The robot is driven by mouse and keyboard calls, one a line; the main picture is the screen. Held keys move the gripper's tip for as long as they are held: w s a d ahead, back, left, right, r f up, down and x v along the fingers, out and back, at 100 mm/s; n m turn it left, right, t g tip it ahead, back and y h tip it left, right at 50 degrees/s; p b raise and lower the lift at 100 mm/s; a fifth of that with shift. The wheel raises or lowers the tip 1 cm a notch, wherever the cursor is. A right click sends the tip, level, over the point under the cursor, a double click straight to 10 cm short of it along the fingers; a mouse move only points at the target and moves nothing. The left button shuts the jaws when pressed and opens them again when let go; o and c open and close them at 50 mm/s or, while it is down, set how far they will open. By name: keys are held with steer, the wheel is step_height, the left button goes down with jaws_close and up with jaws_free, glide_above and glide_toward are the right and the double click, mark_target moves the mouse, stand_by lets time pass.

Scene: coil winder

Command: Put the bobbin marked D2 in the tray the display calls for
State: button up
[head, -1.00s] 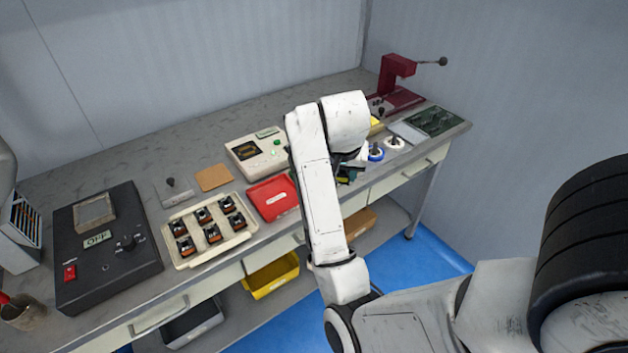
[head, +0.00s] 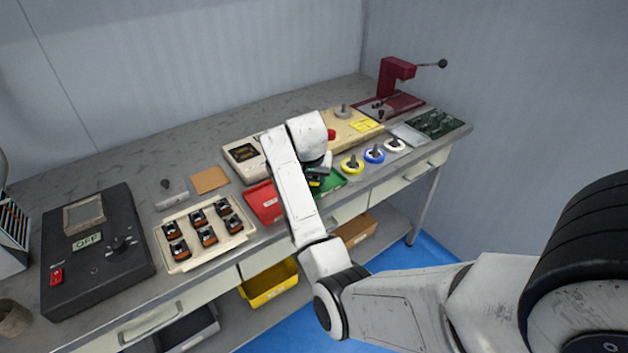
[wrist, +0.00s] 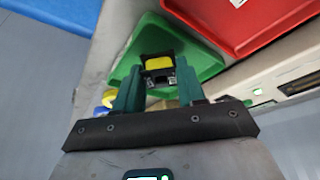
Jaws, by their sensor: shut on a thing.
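My gripper (wrist: 160,80) is shut on a small black bobbin with a yellow top (wrist: 158,64), held between its teal fingers. In the wrist view the bobbin is in front of the green tray (wrist: 205,62); its height above the tray is hard to judge. Any marking on it is unreadable. In the head view my gripper (head: 317,181) is at the green tray (head: 333,182), partly hidden by my arm. The red tray (head: 262,203) lies just left of it and shows in the wrist view (wrist: 235,20). A cream device (head: 243,154) has a display I cannot read.
A cream tray (head: 245,232) holds several dark bobbins. A black box (head: 130,268) with an OFF sign stands left. Yellow (head: 351,167), blue (head: 374,155) and white (head: 395,146) spools stand right of the green tray. A red press (head: 397,75) is at the far right.

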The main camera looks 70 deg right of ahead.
steer(key=shift+f, duration=0.65)
steer(key=shift+f, duration=0.15)
steer(key=o, duration=0.8)
steer(key=shift+o, duration=0.2)
